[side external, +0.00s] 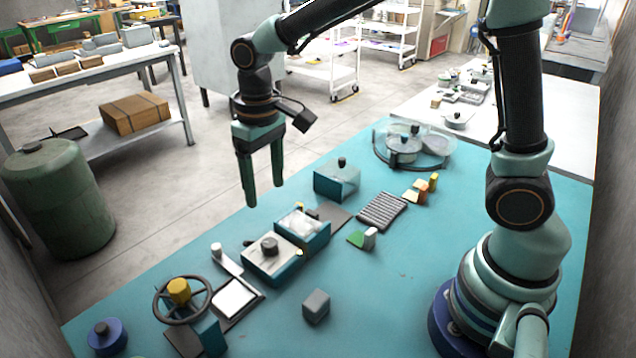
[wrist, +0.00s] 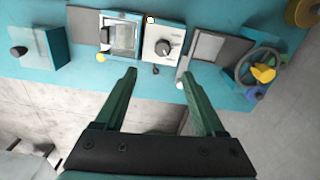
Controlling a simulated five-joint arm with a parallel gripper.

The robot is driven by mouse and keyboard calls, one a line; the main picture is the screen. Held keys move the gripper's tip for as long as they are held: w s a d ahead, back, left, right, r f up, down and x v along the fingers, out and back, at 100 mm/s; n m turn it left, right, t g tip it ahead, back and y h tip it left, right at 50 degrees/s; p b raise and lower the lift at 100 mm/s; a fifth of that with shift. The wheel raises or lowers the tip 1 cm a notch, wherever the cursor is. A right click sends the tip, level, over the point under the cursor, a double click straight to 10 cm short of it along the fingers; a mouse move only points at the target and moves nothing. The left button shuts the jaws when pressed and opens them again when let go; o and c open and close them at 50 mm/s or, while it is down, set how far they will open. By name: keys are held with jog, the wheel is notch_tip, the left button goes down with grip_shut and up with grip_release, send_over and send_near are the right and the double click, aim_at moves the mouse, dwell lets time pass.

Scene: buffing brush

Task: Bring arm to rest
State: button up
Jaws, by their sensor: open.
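My gripper (side external: 263,204) hangs in the air off the far left edge of the teal table (side external: 400,300), pointing down. Its two green fingers are apart with nothing between them. In the wrist view the open fingers (wrist: 158,74) reach toward the table edge, with bare floor below them. I cannot make out a buffing brush for certain; a small white-headed tool with a handle (side external: 226,258) lies near the table edge.
A box with a dark knob (side external: 272,262), an open-topped box (side external: 302,232), a teal block with a black knob (side external: 337,180), a handwheel (side external: 182,300) and a grey cube (side external: 316,305) stand on the table. A ribbed mat (side external: 382,211) lies further right. The table's front right is clear.

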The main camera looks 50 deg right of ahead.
jog(key=s+d+r+m+t, duration=0.1)
jog(key=s+d+r+t, duration=0.4)
jog(key=s+d+r, duration=0.3)
jog(key=s+d, duration=0.2)
jog(key=shift+d, duration=0.4)
